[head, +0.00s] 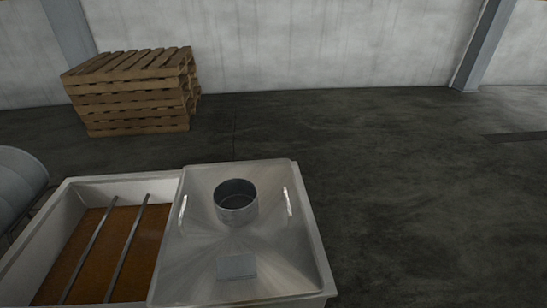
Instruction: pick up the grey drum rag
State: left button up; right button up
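A flat grey square piece (237,267) lies on the near part of a steel tank lid (207,250). It may be the grey rag, but I cannot tell whether it is cloth or a plate. A grey drum-like cylinder (18,183) is cut off at the left edge, and I see no rag on its visible part. Neither of my grippers is in view.
The lid has a round open collar (237,208) and two upright handles (183,211) (287,202). Left of it, the open tank (105,185) holds brown contents under two bars. Stacked pallets (135,92) stand behind. The floor at right is clear.

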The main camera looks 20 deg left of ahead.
aim_at(242, 267)
jog(key=k+j+u, duration=0.1)
jog(key=u, duration=1.85)
jog(key=l+z, duration=0.35)
jog(key=i+l+z, duration=0.15)
jog(key=l+z, duration=0.15)
jog(key=j, duration=0.4)
jog(key=i, duration=0.15)
